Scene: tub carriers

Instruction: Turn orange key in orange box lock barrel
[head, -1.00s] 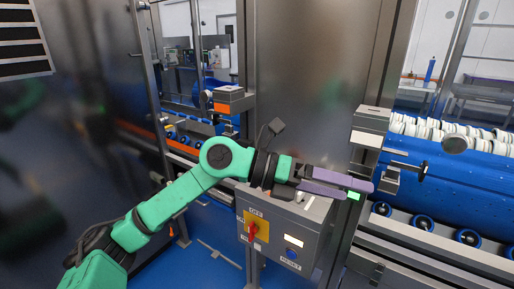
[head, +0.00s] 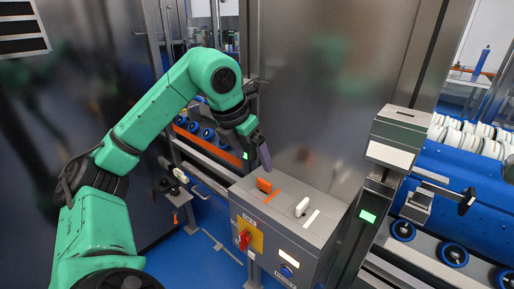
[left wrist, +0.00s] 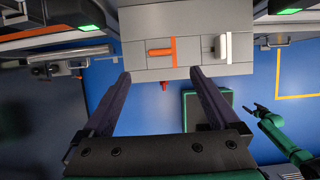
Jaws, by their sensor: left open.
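The orange key (head: 264,186) stands on the top of a grey control box (head: 330,205), beside an orange strip (head: 272,196). From above, in the left wrist view, the key (left wrist: 159,51) is a bar lying across the line of the orange strip (left wrist: 174,58). Its barrel is hidden under it. My left gripper (head: 262,158) points down, open and empty, above and behind the key. In the left wrist view its fingers (left wrist: 160,78) are apart, with the key beyond the tips, between their lines. A green arm, my right one, shows there at the right; its gripper (left wrist: 261,110) is too small to judge.
A white key (head: 302,206) with a white strip stands right of the orange one. The box front has a red switch (head: 244,240) on a yellow plate and a blue button (head: 286,270). A grey post box (head: 396,135) stands at right, with a steel panel behind.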

